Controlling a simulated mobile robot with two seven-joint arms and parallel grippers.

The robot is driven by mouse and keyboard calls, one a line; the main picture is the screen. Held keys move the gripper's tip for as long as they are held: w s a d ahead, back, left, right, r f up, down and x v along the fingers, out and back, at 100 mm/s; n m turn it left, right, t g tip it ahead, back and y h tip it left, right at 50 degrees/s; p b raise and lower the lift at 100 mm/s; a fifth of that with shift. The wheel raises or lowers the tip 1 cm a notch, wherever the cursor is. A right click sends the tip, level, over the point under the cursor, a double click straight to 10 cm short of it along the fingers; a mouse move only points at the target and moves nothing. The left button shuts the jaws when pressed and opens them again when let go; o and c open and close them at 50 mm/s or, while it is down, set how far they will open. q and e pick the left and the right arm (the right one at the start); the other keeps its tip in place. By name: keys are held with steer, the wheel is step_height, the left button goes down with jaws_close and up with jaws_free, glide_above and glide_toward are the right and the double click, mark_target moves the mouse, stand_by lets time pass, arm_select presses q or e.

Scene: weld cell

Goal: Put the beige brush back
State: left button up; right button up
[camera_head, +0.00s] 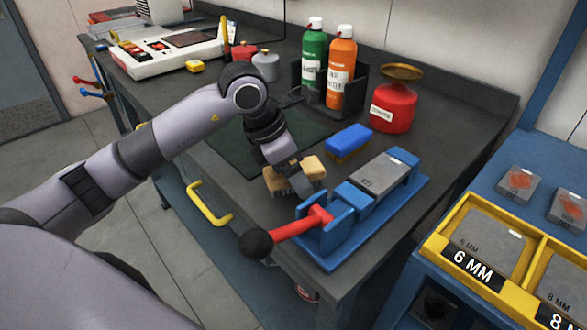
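The beige brush (312,169) is at the middle of the dark workbench, bristles down, just behind the blue vise-like fixture (405,183). My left arm reaches in from the left, and my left gripper (298,186) points down at the brush. A dark finger crosses in front of the beige block and hides its middle. I cannot tell whether the fingers are closed on it, or whether the brush touches the bench. A blue brush (348,141) lies to the right and behind. My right gripper is not in view.
The fixture has a red lever (305,223) with a black knob and holds a grey plate (383,172). Behind stand green (314,55) and orange (341,70) bottles and a red can (393,108). A dark green mat (232,155) lies left. Yellow plate trays (487,240) are at right.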

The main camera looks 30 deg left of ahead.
arm_select(q)
steer(key=v, duration=1.2)
steer(key=shift+s, duration=0.1)
